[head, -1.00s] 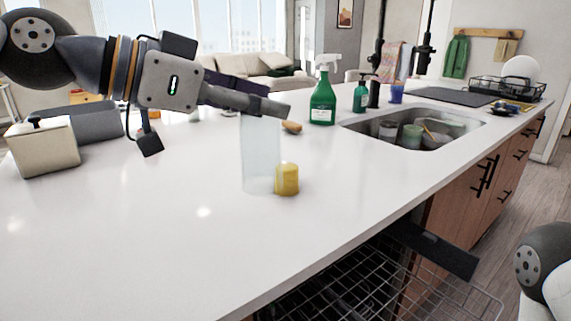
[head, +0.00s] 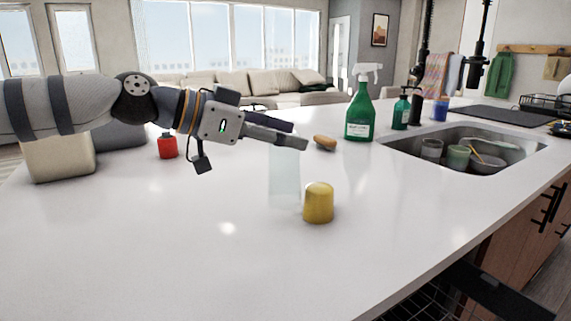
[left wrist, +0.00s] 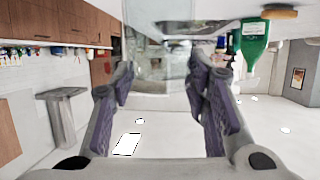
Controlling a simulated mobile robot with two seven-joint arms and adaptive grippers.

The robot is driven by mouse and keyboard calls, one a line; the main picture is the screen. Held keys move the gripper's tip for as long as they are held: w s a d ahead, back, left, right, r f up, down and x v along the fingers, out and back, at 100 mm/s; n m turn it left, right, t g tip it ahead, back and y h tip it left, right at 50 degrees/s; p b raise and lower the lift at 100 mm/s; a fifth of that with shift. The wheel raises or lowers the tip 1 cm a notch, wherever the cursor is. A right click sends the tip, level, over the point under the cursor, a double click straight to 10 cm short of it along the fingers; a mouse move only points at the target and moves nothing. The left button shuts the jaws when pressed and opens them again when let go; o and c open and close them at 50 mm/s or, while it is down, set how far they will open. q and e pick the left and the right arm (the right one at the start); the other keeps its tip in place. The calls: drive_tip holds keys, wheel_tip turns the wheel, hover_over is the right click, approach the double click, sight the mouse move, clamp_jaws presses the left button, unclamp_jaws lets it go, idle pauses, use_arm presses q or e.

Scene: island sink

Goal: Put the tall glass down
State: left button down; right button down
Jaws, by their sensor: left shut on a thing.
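The tall glass (head: 285,182) is clear and upright, over the counter behind and left of a yellow cup (head: 318,204). My left gripper (head: 300,142) comes in from the left and is shut on the glass near its top. The glass's base shows close to the counter surface; I cannot tell whether it touches. In the left wrist view the glass (left wrist: 160,62) shows as a see-through shape between my left fingers (left wrist: 166,85). My right gripper is not in view.
The white counter (head: 150,260) is clear in front and left. Behind stand a green spray bottle (head: 360,110), a soap bottle (head: 401,110) and a brown sponge-like item (head: 325,143). A sink (head: 500,140) holds cups at right. A red item (head: 167,146) and beige container (head: 60,158) are at left.

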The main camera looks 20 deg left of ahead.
use_arm(q)
drive_tip(key=shift+w+f, duration=0.25)
drive_tip(key=f, duration=0.3)
drive_tip(key=shift+w+a+f, duration=0.15)
drive_tip(key=shift+w+f, duration=0.05)
drive_tip(key=shift+w, duration=0.05)
drive_tip(key=shift+f, duration=0.1)
drive_tip(key=c, duration=0.9)
unclamp_jaws()
drive_tip(key=shift+f+b, duration=0.1)
drive_tip(key=shift+b, duration=0.2)
